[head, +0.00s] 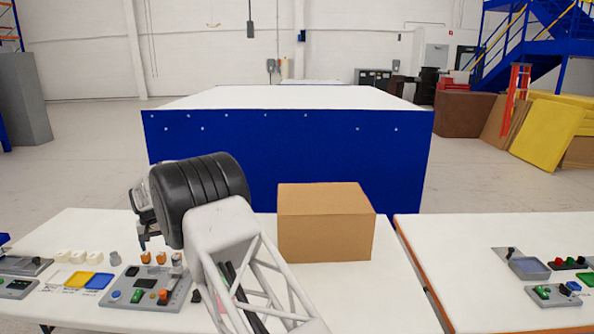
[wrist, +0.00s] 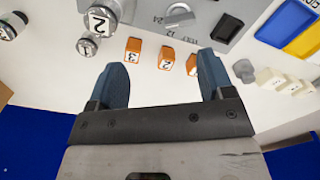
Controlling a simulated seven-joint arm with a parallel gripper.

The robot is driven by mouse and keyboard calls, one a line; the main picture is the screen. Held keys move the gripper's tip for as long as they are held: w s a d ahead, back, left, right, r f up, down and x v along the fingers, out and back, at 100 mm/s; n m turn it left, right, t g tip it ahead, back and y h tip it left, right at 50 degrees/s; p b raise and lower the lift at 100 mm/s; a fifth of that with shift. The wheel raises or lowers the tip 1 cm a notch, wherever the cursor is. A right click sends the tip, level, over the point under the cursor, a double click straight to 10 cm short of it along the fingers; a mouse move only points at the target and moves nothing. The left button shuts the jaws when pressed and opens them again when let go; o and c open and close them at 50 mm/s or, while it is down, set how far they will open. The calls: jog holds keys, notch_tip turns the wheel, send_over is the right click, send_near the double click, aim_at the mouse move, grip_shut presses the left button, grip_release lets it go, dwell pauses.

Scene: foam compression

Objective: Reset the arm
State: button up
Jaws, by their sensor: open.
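My arm reaches up from the bottom of the head view, with its black wrist bent over the left part of the white table (head: 400,300). My gripper (head: 147,243) hangs there, small and partly hidden by the wrist. In the wrist view my gripper (wrist: 163,80) shows two blue fingers spread wide apart with nothing between them. Orange numbered blocks (wrist: 166,62) lie on the white surface beyond and between the fingertips. They also show in the head view (head: 161,258), close to the gripper. I cannot tell the exact height of the fingers above the table.
A cardboard box (head: 325,222) stands right of my arm. A grey control panel (head: 150,290), yellow and blue trays (head: 88,280) and white blocks (head: 78,257) lie at left. Metal weights (wrist: 98,18) show in the wrist view. A large blue bench (head: 300,150) stands behind.

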jog(key=d+r, duration=0.9)
jog(key=d, duration=0.2)
jog(key=s+d+r+m, duration=0.1)
jog(key=s+d+r, duration=0.45)
jog(key=d, duration=0.55)
jog(key=s+d+r+m+t, duration=0.1)
jog(key=s+d+r, duration=0.3)
jog(key=d+r, duration=0.5)
jog(key=s+d+r+m, duration=0.1)
jog(key=s+d+r, duration=0.35)
jog(key=d, duration=0.85)
jog(key=s+d+r+m+t, duration=0.1)
jog(key=s+d+r, duration=0.1)
jog(key=s+d, duration=1.7)
jog(key=s+d+f, duration=0.2)
jog(key=s+d, duration=0.1)
jog(key=s, duration=0.5)
jog(key=s+d+f+m, duration=0.1)
jog(key=s+d+f, duration=0.2)
jog(key=s, duration=0.5)
jog(key=s+d+f, duration=0.2)
jog(key=s+d, duration=0.1)
jog(key=s, duration=0.5)
jog(key=shift+f+m+t, duration=0.2)
jog(key=shift+m+t, duration=0.1)
jog(key=shift+m, duration=0.1)
